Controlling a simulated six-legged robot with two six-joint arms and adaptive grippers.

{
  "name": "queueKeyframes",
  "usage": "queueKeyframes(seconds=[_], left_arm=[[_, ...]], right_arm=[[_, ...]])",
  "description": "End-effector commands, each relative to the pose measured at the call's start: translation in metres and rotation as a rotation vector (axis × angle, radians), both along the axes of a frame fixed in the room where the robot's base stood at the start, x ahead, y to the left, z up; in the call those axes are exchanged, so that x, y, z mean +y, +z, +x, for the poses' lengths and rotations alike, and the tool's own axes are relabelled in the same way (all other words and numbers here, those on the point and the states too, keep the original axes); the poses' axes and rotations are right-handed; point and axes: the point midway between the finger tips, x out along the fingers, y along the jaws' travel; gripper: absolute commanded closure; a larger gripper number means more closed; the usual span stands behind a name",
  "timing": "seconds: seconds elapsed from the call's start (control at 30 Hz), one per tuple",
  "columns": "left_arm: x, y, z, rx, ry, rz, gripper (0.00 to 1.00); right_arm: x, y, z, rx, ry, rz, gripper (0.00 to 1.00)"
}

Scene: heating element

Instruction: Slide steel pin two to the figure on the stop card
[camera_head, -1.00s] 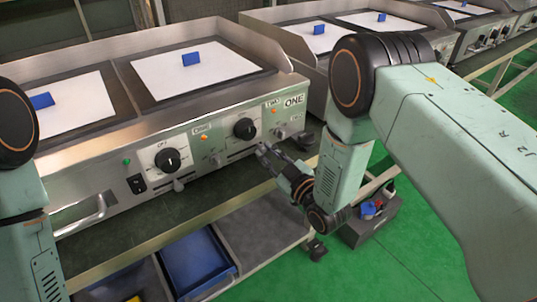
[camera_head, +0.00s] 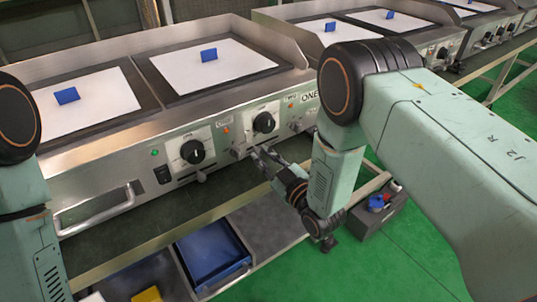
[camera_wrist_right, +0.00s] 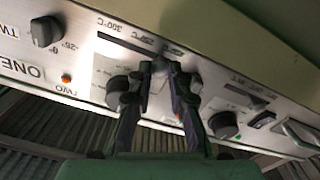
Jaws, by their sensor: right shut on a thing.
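My right gripper (camera_head: 258,152) is at the front panel of the near griddle, just below the right-hand black dial (camera_head: 264,122). In the right wrist view my right gripper (camera_wrist_right: 158,75) has its two dark fingers closed on steel pin two (camera_wrist_right: 160,63), a small grey piece at the panel. Fingers hide much of it. A dark slot with a temperature scale (camera_wrist_right: 125,45) runs beside it. Steel pin one (camera_head: 201,177) sits under the left-hand dial (camera_head: 193,151). My left arm shows at the left edge; its gripper is out of view. I cannot make out the stop card's figure.
A bar handle (camera_head: 100,211) sticks out at the panel's left. A blue tray (camera_head: 212,258) is on the shelf below. A dark box (camera_head: 377,213) stands on the green floor at right. More griddles (camera_head: 375,20) stand behind.

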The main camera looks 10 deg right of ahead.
Motion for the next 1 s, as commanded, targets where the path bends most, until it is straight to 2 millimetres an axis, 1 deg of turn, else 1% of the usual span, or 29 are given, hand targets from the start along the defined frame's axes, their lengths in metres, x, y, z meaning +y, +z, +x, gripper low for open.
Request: queueKeyframes(seconds=[0.07, 0.43, 0.47, 0.7, 0.73, 1.0], left_arm=[[0.0, 0.002, -0.0001, 0.0, 0.0, 0.0, 0.58], [0.0, 0.0021, -0.0001, 0.0, 0.0, 0.0, 0.58], [0.0, 0.0021, -0.0001, 0.0, 0.0, 0.0, 0.58], [0.0, 0.0021, -0.0001, 0.0, 0.001, 0.0, 0.58], [0.0, 0.0021, -0.0001, 0.0, 0.001, 0.0, 0.58], [0.0, 0.0021, -0.0001, 0.0, 0.001, 0.0, 0.58]], right_arm=[[0.0042, -0.0026, -0.0035, 0.008, 0.004, -0.001, 1.0], [0.0052, -0.0033, -0.004, 0.008, 0.011, 0.0, 1.0], [0.005, -0.0034, -0.004, 0.008, 0.011, 0.0, 0.8], [0.0042, -0.0028, -0.0034, 0.007, 0.008, -0.001, 0.6], [0.0041, -0.0026, -0.0033, 0.006, 0.007, -0.001, 0.58], [0.0043, -0.0019, -0.0029, 0.005, 0.004, 0.0, 0.58]])
